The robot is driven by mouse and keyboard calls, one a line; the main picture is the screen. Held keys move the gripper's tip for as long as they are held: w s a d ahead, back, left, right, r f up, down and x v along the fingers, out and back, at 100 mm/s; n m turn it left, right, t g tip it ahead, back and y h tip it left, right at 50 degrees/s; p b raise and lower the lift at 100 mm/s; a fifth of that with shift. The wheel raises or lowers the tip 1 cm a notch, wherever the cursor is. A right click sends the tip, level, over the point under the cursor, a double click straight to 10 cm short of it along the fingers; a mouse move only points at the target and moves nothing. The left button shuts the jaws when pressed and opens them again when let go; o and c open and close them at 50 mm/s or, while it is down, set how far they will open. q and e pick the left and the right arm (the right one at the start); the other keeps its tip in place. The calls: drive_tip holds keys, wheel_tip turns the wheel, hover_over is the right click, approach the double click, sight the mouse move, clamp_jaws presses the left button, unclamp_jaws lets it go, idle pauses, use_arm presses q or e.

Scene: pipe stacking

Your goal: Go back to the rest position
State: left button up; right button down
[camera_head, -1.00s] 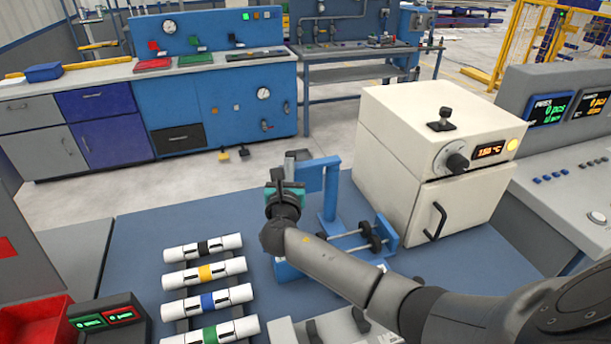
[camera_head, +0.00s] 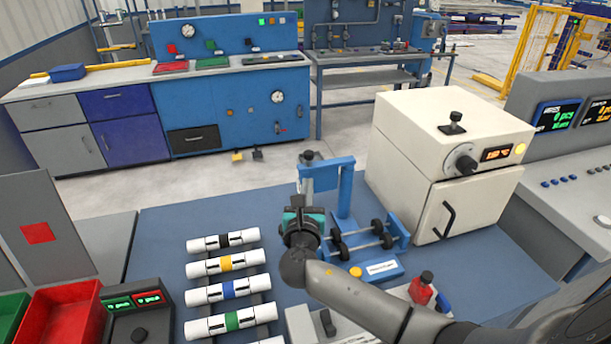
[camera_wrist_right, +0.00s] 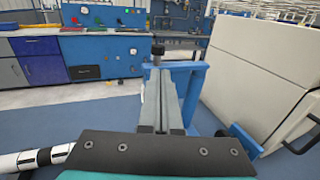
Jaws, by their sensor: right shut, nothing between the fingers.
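My right gripper (camera_head: 307,172) is raised over the blue table (camera_head: 165,225), in front of a blue upright stand (camera_head: 345,190). Its fingers are closed together with nothing between them, and the closed fingers also show in the right wrist view (camera_wrist_right: 162,105). White pipes with coloured bands lie in a row on a rack to the left of the gripper: black-banded (camera_head: 223,240), yellow-banded (camera_head: 225,263), blue-banded (camera_head: 227,288) and green-banded (camera_head: 231,321). My left gripper is not in view.
A cream oven (camera_head: 450,160) stands right of the stand. A blue roller fixture (camera_head: 365,243) is behind my right forearm. Red (camera_head: 65,315) and green bins and a button box (camera_head: 138,312) are at the lower left. A control console (camera_head: 565,165) is at the right.

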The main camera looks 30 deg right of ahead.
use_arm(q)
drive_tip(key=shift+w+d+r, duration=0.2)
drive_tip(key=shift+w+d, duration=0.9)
use_arm(e)
drive_tip(key=v, duration=0.5)
drive_tip(key=shift+r, duration=0.1)
